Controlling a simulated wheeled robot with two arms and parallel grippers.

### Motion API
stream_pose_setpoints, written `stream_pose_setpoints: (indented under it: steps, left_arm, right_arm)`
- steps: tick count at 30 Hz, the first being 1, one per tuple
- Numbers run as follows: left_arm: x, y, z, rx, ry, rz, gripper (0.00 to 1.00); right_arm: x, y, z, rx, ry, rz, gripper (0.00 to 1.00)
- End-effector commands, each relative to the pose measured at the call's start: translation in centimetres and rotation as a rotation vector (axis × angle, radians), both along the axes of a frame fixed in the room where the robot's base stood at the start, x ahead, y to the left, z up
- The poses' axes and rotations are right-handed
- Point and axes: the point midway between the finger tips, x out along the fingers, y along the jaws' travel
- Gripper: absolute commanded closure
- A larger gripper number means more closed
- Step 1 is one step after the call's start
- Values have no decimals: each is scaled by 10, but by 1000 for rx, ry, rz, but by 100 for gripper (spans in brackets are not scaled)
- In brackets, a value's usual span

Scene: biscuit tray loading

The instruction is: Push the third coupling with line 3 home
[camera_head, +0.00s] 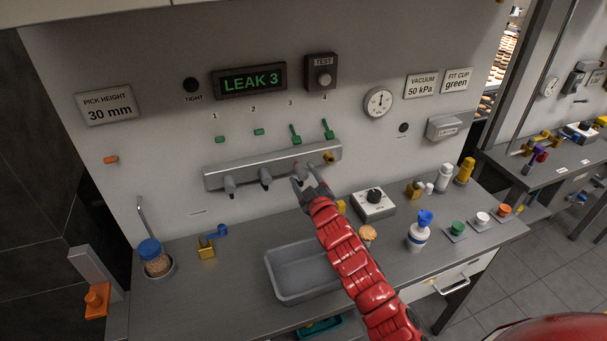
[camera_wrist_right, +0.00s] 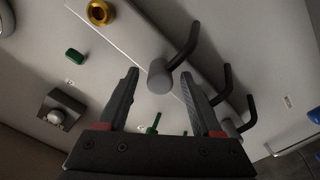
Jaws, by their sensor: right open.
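A grey metal manifold bar (camera_head: 240,172) is fixed to the wall under green levers numbered 1 to 4. The third coupling (camera_head: 297,168) sits on it, partly hidden by my gripper; in the right wrist view its grey round body (camera_wrist_right: 160,78) carries a dark bent line (camera_wrist_right: 186,45). My right gripper (camera_head: 308,187) is open; its fingers (camera_wrist_right: 160,88) stand on either side of the coupling, with gaps visible. Whether the coupling is fully seated cannot be told. The display (camera_head: 249,81) reads "LEAK 3". My left gripper is not in view.
Two other couplings (camera_head: 230,184) (camera_head: 265,176) sit to the left on the bar. A brass port (camera_head: 329,158) at the right end shows no line. Below are a grey tray (camera_head: 274,279), a dial box (camera_head: 373,207) and bottles. The wall above the bar holds levers and a gauge (camera_head: 378,102).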

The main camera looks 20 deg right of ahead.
Motion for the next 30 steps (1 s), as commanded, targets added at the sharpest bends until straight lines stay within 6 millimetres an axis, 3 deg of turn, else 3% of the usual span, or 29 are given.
stream_pose_setpoints:
  steps: [9, 21, 30]
  left_arm:
    - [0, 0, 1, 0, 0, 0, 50]
    - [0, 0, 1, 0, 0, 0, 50]
    - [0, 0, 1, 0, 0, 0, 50]
  right_arm:
    - [2, 0, -1, 0, 1, -1, 34]
    - [2, 0, -1, 0, 2, -1, 100]
    - [2, 0, -1, 1, 2, -1, 100]
